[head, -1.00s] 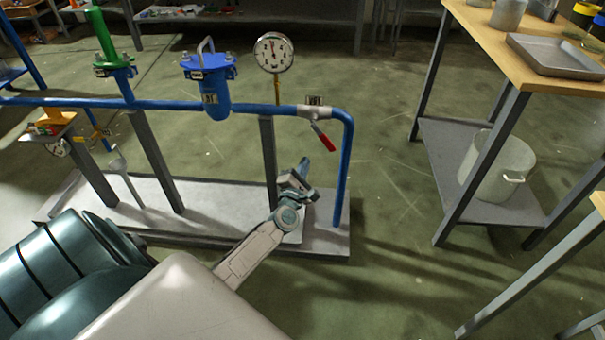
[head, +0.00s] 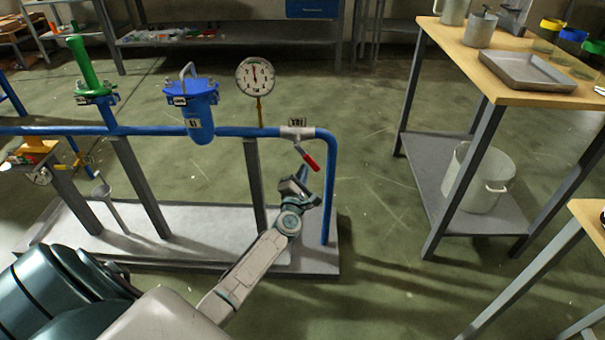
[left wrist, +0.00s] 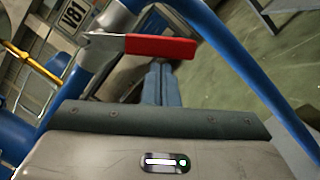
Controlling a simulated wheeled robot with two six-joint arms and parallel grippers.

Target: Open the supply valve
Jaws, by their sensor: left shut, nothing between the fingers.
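The supply valve (head: 297,132) sits on the blue pipe near its right bend, below a tag. Its red lever handle (head: 310,160) slants down to the right. In the left wrist view the red handle (left wrist: 160,46) sticks out sideways from the grey valve body (left wrist: 103,42), and the tag reads V81 (left wrist: 75,14). My left gripper (head: 304,171) is just below the handle in the head view. Its fingers (left wrist: 160,80) are shut and empty in the wrist view, with tips by the handle's lower edge. Whether they touch it, I cannot tell. My right gripper is out of view.
A round gauge (head: 255,77) and a blue filter housing (head: 199,112) stand left of the valve. The blue pipe (head: 329,195) drops to the base plate right of my gripper. A wooden-topped table (head: 480,62) stands to the right, with open floor between.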

